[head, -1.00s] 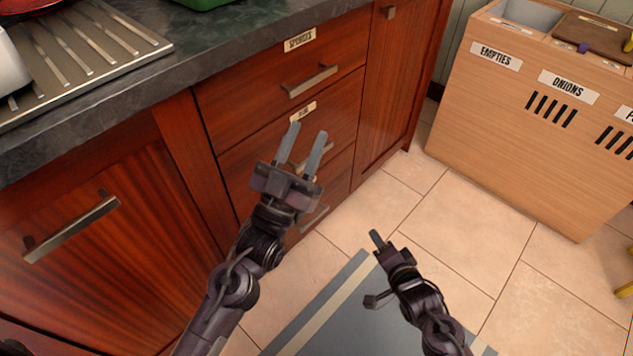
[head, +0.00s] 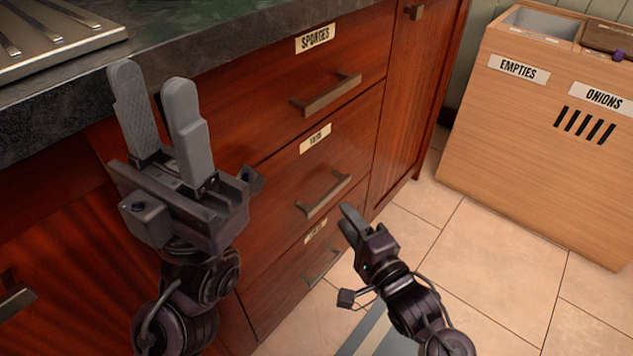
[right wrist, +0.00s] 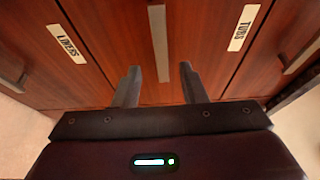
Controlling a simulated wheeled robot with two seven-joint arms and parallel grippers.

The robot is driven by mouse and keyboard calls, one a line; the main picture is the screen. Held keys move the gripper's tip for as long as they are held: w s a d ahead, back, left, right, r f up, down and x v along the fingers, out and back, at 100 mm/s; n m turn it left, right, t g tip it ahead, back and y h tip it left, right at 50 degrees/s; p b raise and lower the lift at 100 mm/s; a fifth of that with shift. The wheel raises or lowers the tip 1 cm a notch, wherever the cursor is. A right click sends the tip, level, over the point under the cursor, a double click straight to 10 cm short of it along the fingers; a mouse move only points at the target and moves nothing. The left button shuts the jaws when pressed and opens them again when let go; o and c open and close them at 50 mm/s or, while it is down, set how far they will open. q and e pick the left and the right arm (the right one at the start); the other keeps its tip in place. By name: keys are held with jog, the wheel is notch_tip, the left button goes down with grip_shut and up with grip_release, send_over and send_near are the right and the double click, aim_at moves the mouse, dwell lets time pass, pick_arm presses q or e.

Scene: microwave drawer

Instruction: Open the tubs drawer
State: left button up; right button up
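The tubs drawer (head: 270,178) is the middle of three stacked wooden drawers and looks shut. Its label (head: 315,139) is blurred in the head view but reads TUBS in the right wrist view (right wrist: 243,27). Its metal bar handle (head: 324,196) also shows in the right wrist view (right wrist: 159,40), lined up between my fingers. My right gripper (head: 348,213) is open, just in front of and below this handle. Its fingers (right wrist: 159,76) stand apart on either side of the handle in the picture; I see no grip on it. My left gripper (head: 153,88) is open and empty, raised near the counter edge.
The sponges drawer (head: 250,100) is above, with its handle (head: 326,95). The lower drawer, labelled LINENS (right wrist: 66,43), is below. The dark countertop (head: 190,40) overhangs at upper left. A wooden bin unit (head: 530,140) stands at right. Tiled floor (head: 480,250) lies clear between.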

aim_at(330, 197)
jog(key=shift+b+x, duration=1.4)
jog(key=shift+x, duration=2.6)
grip_shut()
